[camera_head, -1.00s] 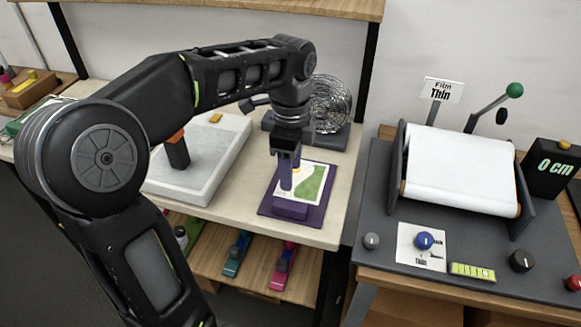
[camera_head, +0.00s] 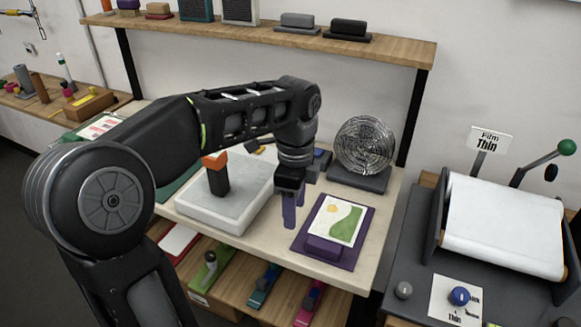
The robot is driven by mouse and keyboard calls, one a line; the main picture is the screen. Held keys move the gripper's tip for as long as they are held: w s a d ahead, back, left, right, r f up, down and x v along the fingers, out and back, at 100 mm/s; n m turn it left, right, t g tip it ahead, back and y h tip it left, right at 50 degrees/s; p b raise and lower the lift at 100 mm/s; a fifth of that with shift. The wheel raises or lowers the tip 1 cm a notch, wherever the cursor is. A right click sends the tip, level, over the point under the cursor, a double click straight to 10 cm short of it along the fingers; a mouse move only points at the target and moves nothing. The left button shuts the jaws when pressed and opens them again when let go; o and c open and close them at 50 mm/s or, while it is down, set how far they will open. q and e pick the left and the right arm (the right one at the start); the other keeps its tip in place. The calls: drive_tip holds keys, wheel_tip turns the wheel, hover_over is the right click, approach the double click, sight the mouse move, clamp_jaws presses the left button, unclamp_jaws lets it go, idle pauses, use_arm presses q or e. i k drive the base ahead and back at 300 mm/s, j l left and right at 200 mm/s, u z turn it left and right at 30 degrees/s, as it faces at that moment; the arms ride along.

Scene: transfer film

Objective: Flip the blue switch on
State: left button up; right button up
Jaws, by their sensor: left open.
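My left gripper (camera_head: 295,215) points down over the white table, just left of the purple board. Its two purple fingers are apart with nothing between them. A small blue piece (camera_head: 322,159) shows partly behind my left wrist, beside the grey base of a round wire fan (camera_head: 365,146); I cannot tell its exact shape or position. A round blue knob (camera_head: 460,296) sits on a white card on the dark machine at right, well away from the gripper. My right gripper is not in view.
The purple board (camera_head: 357,251) holds a picture card (camera_head: 341,211). A pale slab (camera_head: 237,218) with a black, orange-topped handle (camera_head: 217,177) stands left of the gripper. A roller with white film (camera_head: 505,225) stands at right. Shelves lie above and below the table.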

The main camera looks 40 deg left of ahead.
sight(318, 151)
drive_tip(key=u, duration=1.05)
